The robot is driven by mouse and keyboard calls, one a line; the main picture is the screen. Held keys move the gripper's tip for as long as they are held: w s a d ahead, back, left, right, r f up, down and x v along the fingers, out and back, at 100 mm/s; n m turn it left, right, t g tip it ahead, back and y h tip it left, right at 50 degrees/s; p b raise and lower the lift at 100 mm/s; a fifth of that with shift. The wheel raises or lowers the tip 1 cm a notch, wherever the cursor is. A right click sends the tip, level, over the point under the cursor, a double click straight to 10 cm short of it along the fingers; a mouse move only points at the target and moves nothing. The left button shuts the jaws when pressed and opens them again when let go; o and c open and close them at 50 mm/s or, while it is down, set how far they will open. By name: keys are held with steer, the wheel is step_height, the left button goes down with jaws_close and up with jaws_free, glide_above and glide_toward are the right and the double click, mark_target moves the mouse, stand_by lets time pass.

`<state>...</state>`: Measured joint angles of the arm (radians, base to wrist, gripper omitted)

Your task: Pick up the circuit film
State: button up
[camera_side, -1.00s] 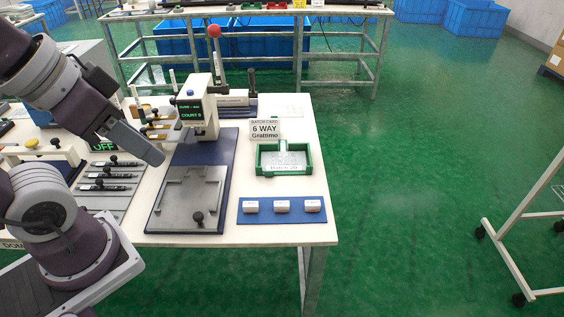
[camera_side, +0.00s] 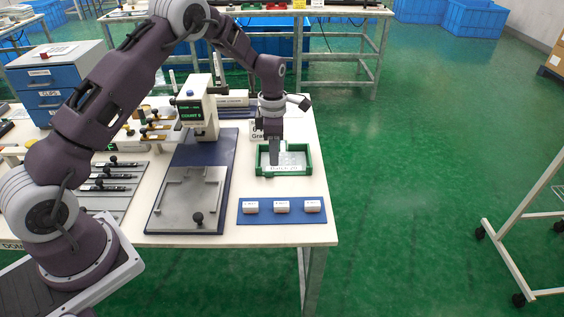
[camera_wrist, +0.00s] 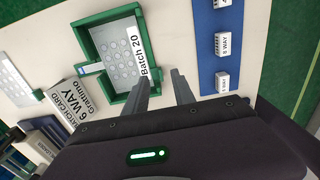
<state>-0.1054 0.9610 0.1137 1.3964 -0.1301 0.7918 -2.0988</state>
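A pale film (camera_wrist: 122,50) with rows of round pads lies inside a green-walled tray (camera_wrist: 84,38) marked "Batch 20" in the wrist view. In the side view the film (camera_side: 293,159) shows as a pale sheet in the tray (camera_side: 309,160), partly hidden by my gripper. My gripper (camera_side: 274,162) points down over the left part of the tray. In the wrist view the two fingers of my gripper (camera_wrist: 161,82) stand apart with nothing between them, near the tray's labelled edge. I cannot tell the exact height above the film.
A blue mat (camera_side: 265,219) with three small white blocks lies in front of the tray. A batch card (camera_wrist: 75,107) reading "6 WAY Grattimo" stands close to the tray. A press (camera_side: 197,108) and a grey plate (camera_side: 181,212) are to the left. The table's right edge is close.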

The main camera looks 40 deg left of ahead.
mark_target(273, 171)
steer(key=f, duration=0.6)
steer(key=shift+s+a+f, duration=0.1)
steer(key=shift+a, duration=0.1)
jaws_close()
